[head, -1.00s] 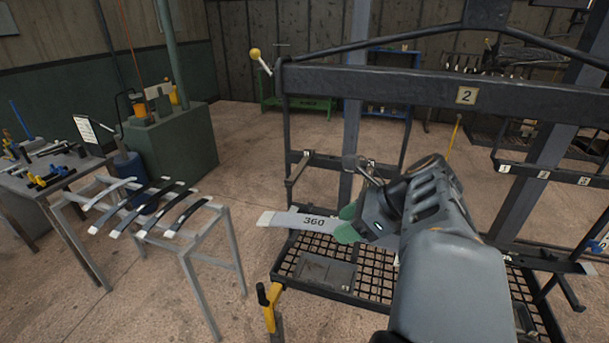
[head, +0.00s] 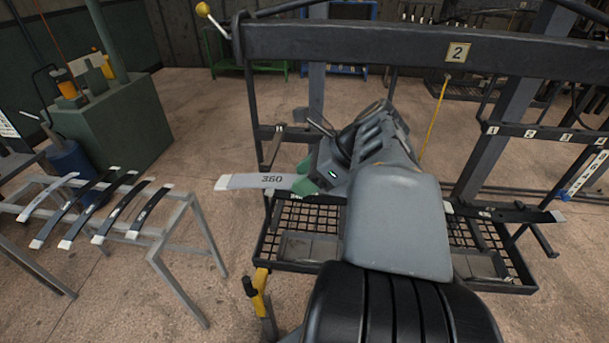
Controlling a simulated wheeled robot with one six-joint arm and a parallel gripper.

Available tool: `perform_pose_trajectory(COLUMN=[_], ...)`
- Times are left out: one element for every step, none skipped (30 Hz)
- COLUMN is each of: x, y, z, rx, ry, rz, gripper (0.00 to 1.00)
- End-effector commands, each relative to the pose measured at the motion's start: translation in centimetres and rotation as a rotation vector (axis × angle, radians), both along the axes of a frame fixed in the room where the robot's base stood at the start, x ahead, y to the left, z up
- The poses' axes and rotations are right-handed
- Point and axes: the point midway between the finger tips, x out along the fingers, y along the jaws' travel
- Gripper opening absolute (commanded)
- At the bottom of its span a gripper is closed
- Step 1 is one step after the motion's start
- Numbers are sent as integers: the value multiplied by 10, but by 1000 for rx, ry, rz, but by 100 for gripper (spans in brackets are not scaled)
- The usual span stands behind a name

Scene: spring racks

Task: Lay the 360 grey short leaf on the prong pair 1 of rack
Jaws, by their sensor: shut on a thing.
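My gripper (head: 308,180) is shut on the right part of a grey leaf (head: 238,182) marked 360, which sticks out to the left, roughly level, with a pale tip. The leaf is in the air in front of the dark rack (head: 350,42) with a number 2 plate. One rack prong (head: 272,148) shows behind and above the leaf. My arm hides the middle of the rack, and I cannot read which prong is pair 1 there. A dark leaf (head: 515,214) with pale ends lies at the rack's right side.
Several leaves, one grey (head: 48,194) and the others dark, lie on a metal stand (head: 172,225) at left. A mesh shelf (head: 285,215) is low on the rack. A yellow-and-black handle (head: 260,292) stands at its front left. Number tags 1 to 4 line a bar (head: 545,134) at right.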

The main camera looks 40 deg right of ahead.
Motion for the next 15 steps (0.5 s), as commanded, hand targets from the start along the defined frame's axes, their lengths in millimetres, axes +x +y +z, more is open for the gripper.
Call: perform_pose_trajectory(x=[-1,-1,-2,-3,-2,1,2,4,6,8,10,13,15,17,20], y=[-1,-2,-3,-4,-5,-7,-8,-10,-12,-14,-16,-18,-20,-22,-25], z=[2,3,3,3,2,2,2,2,2,2,2,1,1,1,1], rx=[-2,-3,-6,-7,-7,-6,-5,-5,-6,-6,-7,-7,-6,-5,-5], ry=[-4,-4,-4,-5,-5,-4,-4,-4,-4,-4,-4,-4,-3,-4,-4], rz=[-3,-4,-4,-6,-4,-3,-2,-2,-3,-3,-2,-2,-2,-2,-2], gripper=[7,7,7,7,7,7,7,7,7,7,7,7,7,7,7])
